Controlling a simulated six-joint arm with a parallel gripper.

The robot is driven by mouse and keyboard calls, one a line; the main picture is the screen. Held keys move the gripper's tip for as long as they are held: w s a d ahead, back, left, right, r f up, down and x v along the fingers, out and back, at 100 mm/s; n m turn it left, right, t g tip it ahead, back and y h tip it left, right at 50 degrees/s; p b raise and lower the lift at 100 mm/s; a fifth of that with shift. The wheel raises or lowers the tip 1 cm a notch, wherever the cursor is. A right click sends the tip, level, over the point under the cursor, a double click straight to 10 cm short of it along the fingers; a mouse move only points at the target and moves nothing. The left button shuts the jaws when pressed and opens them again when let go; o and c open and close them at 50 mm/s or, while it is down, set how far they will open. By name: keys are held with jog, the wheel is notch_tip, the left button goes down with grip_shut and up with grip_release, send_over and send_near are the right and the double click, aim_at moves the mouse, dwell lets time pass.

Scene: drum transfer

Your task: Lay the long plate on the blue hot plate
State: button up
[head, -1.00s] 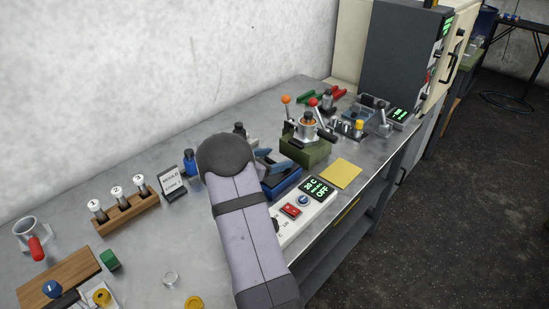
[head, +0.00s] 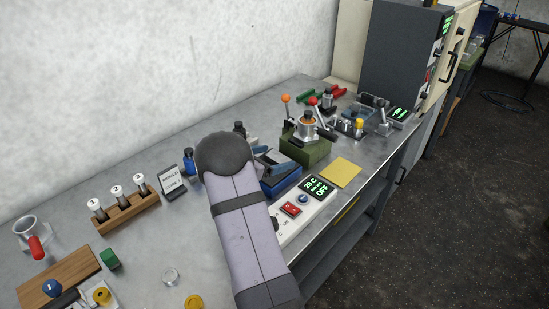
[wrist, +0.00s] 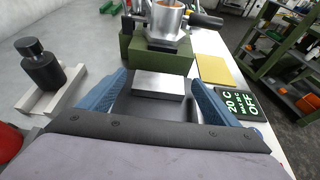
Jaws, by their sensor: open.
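My gripper (wrist: 162,98) is open, with a blue finger on each side. Between and below the fingers a pale metal block (wrist: 158,83), which looks like the plate, lies on a dark flat surface; a gap shows on each side of it. The blue hot plate (head: 288,183) is under my gripper in the head view, beside its white control box (head: 303,214). The box's display (wrist: 238,103) reads 20 C and OFF in the wrist view. My arm hides part of the hot plate and box in the head view.
A green block (head: 310,150) with a metal clamp device and levers stands just beyond the hot plate. A yellow pad (head: 341,173) lies to its right. A black-capped bottle (wrist: 42,66) stands left of my gripper. The wooden vial rack (head: 126,208) is farther left.

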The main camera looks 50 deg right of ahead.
jog(key=b+v, duration=0.2)
jog(key=v, duration=0.9)
jog(key=shift+a, duration=0.3)
